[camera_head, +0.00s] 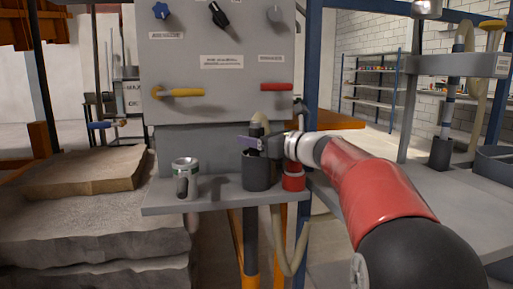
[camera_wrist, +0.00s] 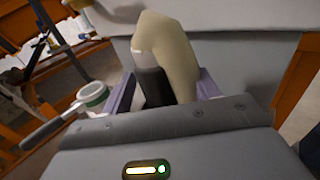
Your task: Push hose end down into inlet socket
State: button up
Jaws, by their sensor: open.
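The hose (camera_head: 258,121) is beige and bends over at its top. In the wrist view, its dark straight end piece (camera_wrist: 156,87) stands between my two purple fingers. My gripper (camera_head: 257,143) is open around it; whether a finger touches it I cannot tell. It also shows in the wrist view (camera_wrist: 163,92). Below the fingers, a dark cup (camera_head: 256,173) stands on the grey shelf, and the lower part of the hose end is hidden in or behind it. A silver socket with a green ring (camera_head: 185,165) and a lever stands on the shelf to the left, with its top open.
A grey panel (camera_head: 220,120) with knobs, a yellow lever (camera_head: 180,92) and a red lever (camera_head: 277,87) rises close behind the grey shelf (camera_head: 222,202). The hose loops down below the shelf. The stretch of shelf between socket and cup is clear. Sand slabs lie at the left.

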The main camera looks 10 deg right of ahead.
jog(key=shift+c, duration=0.4)
jog(key=c, duration=1.2)
jog(key=shift+r, duration=0.1)
